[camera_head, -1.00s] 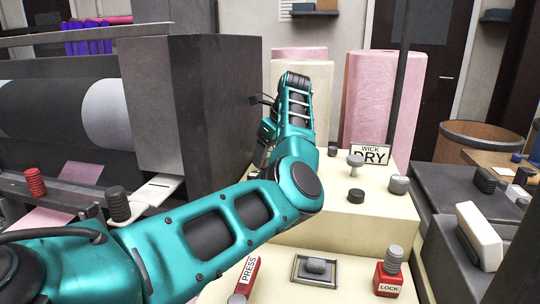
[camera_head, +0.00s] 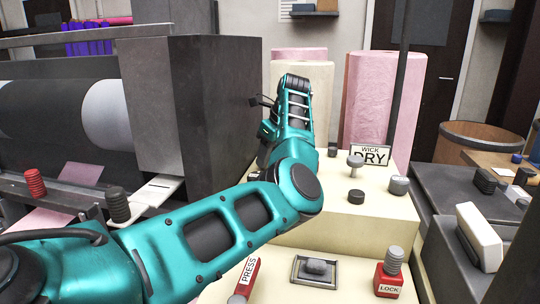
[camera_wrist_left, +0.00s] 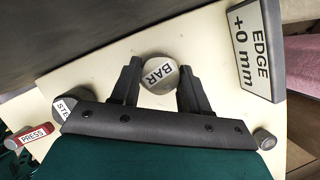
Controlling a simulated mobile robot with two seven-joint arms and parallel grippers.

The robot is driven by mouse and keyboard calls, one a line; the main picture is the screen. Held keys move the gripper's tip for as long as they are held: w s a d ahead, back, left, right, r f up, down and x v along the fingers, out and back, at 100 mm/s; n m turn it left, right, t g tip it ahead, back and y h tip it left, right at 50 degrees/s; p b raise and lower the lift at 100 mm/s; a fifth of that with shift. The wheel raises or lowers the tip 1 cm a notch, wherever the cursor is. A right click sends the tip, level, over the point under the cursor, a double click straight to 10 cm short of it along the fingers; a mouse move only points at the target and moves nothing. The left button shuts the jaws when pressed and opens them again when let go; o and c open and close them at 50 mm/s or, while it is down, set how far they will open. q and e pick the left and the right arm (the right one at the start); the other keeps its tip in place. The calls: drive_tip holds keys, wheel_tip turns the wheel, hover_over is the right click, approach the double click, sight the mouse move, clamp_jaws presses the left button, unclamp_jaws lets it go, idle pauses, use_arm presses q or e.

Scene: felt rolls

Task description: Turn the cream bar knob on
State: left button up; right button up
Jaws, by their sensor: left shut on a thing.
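The bar knob (camera_wrist_left: 159,78) is a round, pale knob with a white label reading BAR, on the cream panel in the left wrist view. The lettering is tilted. My left gripper (camera_wrist_left: 158,65) has its two dark fingers on either side of the knob and is shut on it. In the head view my teal left arm reaches over the cream machine (camera_head: 320,238), and its wrist and links hide the knob and fingers. My right gripper is in neither view.
In the wrist view an EDGE +0 mm sign (camera_wrist_left: 255,45) stands close by, with a STE-labelled knob (camera_wrist_left: 64,107) and red PRESS part (camera_wrist_left: 32,135).

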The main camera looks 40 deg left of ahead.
use_arm(q)
drive_tip(key=shift+m+t, duration=0.5)
drive_tip(key=shift+m, duration=1)
drive_tip(key=o, duration=1.1)
drive_tip(key=shift+c, duration=0.2)
drive_tip(key=shift+r, duration=0.1)
drive_tip(key=v, duration=1.2)
drive_tip(key=shift+s+r, duration=0.2)
drive_tip(key=shift+r, duration=0.2)
drive_tip(key=shift+f, duration=0.1)
